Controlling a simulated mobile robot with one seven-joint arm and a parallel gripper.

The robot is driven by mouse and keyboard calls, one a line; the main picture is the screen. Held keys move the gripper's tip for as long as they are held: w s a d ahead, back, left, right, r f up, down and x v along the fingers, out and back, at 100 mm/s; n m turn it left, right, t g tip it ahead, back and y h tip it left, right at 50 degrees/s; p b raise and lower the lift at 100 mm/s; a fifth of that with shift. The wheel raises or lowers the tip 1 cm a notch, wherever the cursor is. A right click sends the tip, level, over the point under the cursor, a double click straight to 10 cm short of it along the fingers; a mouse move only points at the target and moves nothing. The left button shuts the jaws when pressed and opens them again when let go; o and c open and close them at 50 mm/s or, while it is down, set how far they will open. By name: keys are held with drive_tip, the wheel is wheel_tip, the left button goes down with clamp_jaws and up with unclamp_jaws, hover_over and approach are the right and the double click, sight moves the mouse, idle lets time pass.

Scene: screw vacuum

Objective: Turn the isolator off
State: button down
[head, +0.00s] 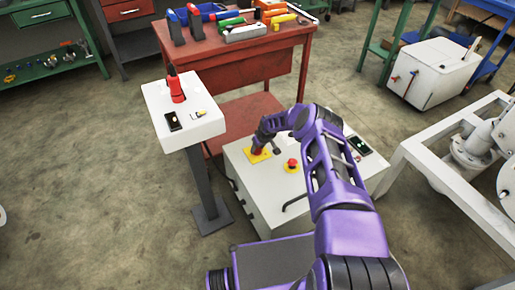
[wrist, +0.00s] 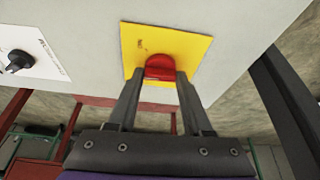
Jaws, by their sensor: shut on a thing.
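The isolator is a red knob (wrist: 160,66) on a square yellow plate (wrist: 202,44) on the pale cabinet. In the wrist view the knob sits between the fingertips of my gripper (wrist: 160,77), which is shut on it. In the head view the yellow plate (head: 259,158) shows at the cabinet's back left corner. My gripper (head: 260,149) comes down on it there and mostly hides the knob. I cannot read the plate's marking or tell which position the knob is set to.
On the cabinet (head: 262,196) are a red push button (head: 292,163) on yellow, a dark display (head: 359,145) and a black handle (head: 295,199). A black rotary knob (wrist: 18,62) on a white plate shows in the wrist view. A white pedestal (head: 196,130) stands left; a red workbench (head: 235,60) stands behind.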

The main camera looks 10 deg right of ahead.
drive_tip(key=n+y, duration=0.1)
drive_tip(key=n, duration=0.2)
drive_tip(key=n+g, duration=0.1)
drive_tip(key=n, duration=0.2)
drive_tip(key=shift+w+d+y, duration=0.1)
drive_tip(key=shift+y, duration=0.3)
drive_tip(key=shift+n+g, duration=0.4)
drive_tip(key=shift+c, duration=1.6)
unclamp_jaws()
drive_tip(key=p+v, duration=0.7)
drive_tip(key=v, duration=1)
drive_tip(key=shift+d, duration=0.2)
drive_tip(key=shift+r, duration=0.15)
